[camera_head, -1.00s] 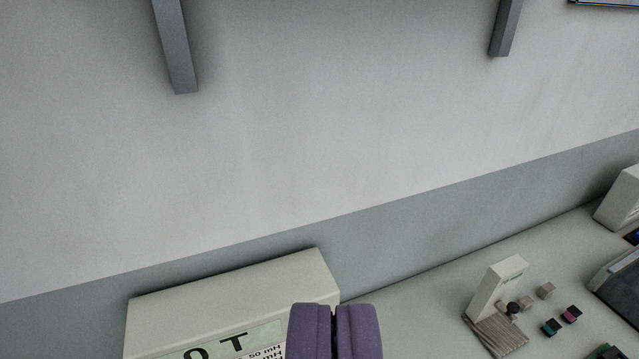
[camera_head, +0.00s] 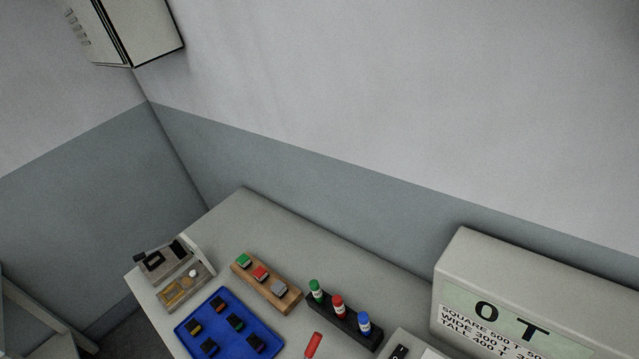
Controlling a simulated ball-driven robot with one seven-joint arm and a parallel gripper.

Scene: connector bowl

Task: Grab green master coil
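One is a green cylinder with a pale label (camera_head: 316,291), upright at the left end of a black rack (camera_head: 350,331), beside a red one (camera_head: 338,306) and a blue one (camera_head: 364,324). The other is a green-topped block (camera_head: 243,261) on a wooden board (camera_head: 293,297), with a red block (camera_head: 261,273) and a grey block (camera_head: 279,287). I cannot tell for sure which is the green master coil. My gripper is not in view now.
A blue tray (camera_head: 196,320) with several dark parts lies in front of the wooden board. A red-handled object (camera_head: 313,344) lies by the rack. A large labelled case (camera_head: 530,270) stands at right. A small device (camera_head: 172,275) sits at the left edge. A wall box (camera_head: 130,30) hangs upper left.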

